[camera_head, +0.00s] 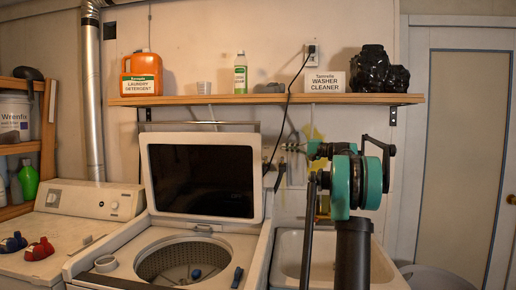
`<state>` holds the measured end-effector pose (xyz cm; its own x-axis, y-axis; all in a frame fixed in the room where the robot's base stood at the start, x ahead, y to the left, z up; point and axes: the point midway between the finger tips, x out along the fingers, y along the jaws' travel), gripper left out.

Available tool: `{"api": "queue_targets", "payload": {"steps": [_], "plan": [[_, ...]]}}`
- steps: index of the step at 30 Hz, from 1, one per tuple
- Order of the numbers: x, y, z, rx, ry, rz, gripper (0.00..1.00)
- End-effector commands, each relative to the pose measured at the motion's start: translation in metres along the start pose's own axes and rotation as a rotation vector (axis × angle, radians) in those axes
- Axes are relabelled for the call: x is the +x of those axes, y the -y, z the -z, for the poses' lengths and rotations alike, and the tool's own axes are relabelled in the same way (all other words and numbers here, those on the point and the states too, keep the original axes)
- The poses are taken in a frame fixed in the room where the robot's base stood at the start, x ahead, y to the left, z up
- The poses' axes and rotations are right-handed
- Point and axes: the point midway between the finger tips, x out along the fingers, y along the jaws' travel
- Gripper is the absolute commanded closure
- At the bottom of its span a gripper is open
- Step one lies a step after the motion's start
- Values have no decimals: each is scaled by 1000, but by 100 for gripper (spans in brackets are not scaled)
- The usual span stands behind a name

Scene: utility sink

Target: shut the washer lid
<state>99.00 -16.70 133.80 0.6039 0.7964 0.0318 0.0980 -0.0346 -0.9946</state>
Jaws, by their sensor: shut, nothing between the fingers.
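The washer lid (202,210) stands raised and upright at the back of the washer (225,247). It has a white frame around a dark panel. The round drum opening (183,262) below is uncovered, and a small blue item (196,274) lies inside. My arm, with teal joints and dark links, rises at the right in front of the sink, apart from the lid.
A wooden shelf (250,100) with a detergent jug (141,74), bottle (240,73) and black bag (376,71) hangs above. A dark tool-like item (237,277) lies on the washer's right rim. The sink (290,261) is right, another machine (92,199) left.

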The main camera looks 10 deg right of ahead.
Motion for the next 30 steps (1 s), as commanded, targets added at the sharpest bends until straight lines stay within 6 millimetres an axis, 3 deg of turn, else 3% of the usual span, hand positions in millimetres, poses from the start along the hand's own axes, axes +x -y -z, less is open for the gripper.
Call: {"api": "queue_targets", "payload": {"steps": [8, 20, 30], "plan": [[25, 1, 0, 0, 2, 3, 100], [104, 1, 0, 1, 2, 3, 100], [88, 1, -33, 0, -1, 2, 100]]}}
